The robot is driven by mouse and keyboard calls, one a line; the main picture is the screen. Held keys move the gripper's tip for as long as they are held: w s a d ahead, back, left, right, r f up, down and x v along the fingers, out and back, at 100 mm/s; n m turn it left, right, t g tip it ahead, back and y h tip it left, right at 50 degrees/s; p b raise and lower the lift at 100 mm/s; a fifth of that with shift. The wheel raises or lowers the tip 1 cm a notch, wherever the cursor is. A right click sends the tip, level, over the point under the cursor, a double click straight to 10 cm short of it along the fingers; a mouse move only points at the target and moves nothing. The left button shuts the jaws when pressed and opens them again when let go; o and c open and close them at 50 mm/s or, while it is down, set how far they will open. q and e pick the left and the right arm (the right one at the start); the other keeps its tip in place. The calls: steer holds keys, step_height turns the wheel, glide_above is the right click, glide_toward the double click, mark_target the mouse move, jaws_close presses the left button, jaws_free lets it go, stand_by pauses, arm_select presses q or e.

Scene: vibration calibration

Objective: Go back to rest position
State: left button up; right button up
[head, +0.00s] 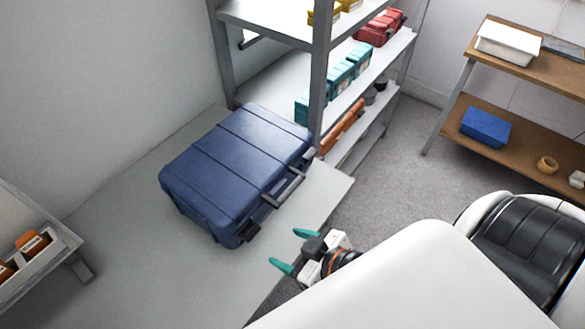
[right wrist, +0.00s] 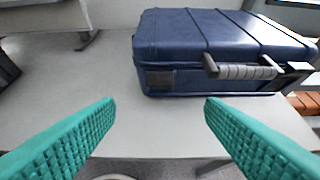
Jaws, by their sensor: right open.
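My right gripper (head: 294,250) is open and empty, with teal fingers, near the front edge of a low grey platform (head: 130,230). In the right wrist view its two fingers (right wrist: 160,125) stand wide apart with nothing between them. A closed dark blue case (head: 235,165) lies on the platform, beyond the fingertips and apart from them. The case also shows in the right wrist view (right wrist: 215,45), with its grey handle facing my side. My left gripper does not show in either view.
A metal shelf (head: 320,90) with teal, red and orange boxes stands behind the case. A wooden two-level bench (head: 500,135) with a blue box (head: 485,127) is at the right. A rack with orange items (head: 35,240) is at the left. Grey floor between shelf and bench is clear.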

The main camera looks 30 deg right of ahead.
stand_by(0.4)
steer(key=s+d+f+m+g+h, duration=0.2)
steer(key=s+d+f+g+h, duration=0.1)
steer(key=d+f+g+h, duration=0.25)
step_height(320, 180, down, 27)
steer(key=s+g+y, duration=0.1)
steer(key=g+y, duration=0.1)
steer(key=g, duration=0.1)
steer(key=s+d+f+g, duration=0.1)
steer(key=s+d+f, duration=0.1)
steer(key=s+f, duration=1.3)
steer(key=shift+s+f, duration=0.2)
steer(key=shift+s, duration=0.7)
